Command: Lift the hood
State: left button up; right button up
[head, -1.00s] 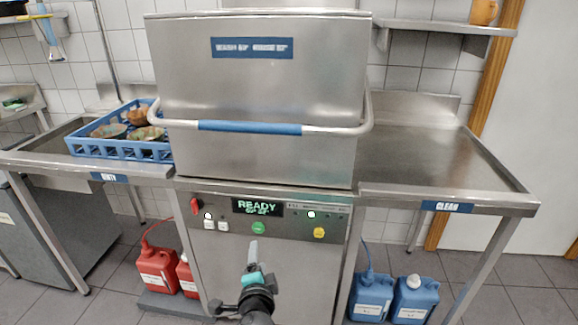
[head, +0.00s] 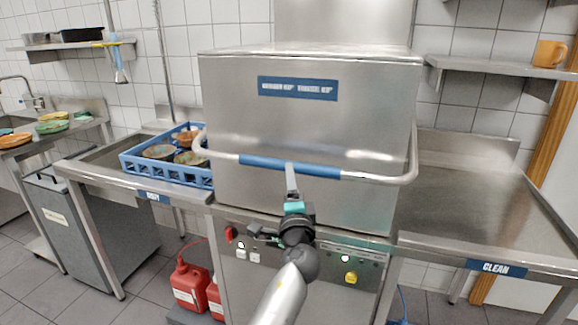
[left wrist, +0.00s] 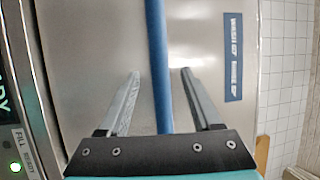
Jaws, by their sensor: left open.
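The steel dishwasher hood (head: 308,122) is down over the machine, and its blue sign also shows in the left wrist view (left wrist: 233,57). Its bent bar handle has a blue middle grip (head: 260,163) across the front. My left gripper (head: 291,178) is at the front of the hood, by the blue grip. In the left wrist view my left gripper (left wrist: 161,74) is open, and the blue grip (left wrist: 156,40) runs between its two fingers without visibly touching either. My right gripper is not in view.
A blue rack (head: 165,178) with bowls stands on the left dirty-side table. The right clean-side table (head: 470,205) is bare. A shelf (head: 500,66) with an orange mug (head: 550,53) hangs at the right.

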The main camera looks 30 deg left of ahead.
pick_arm(q)
jog(key=shift+x, duration=3)
grip_shut()
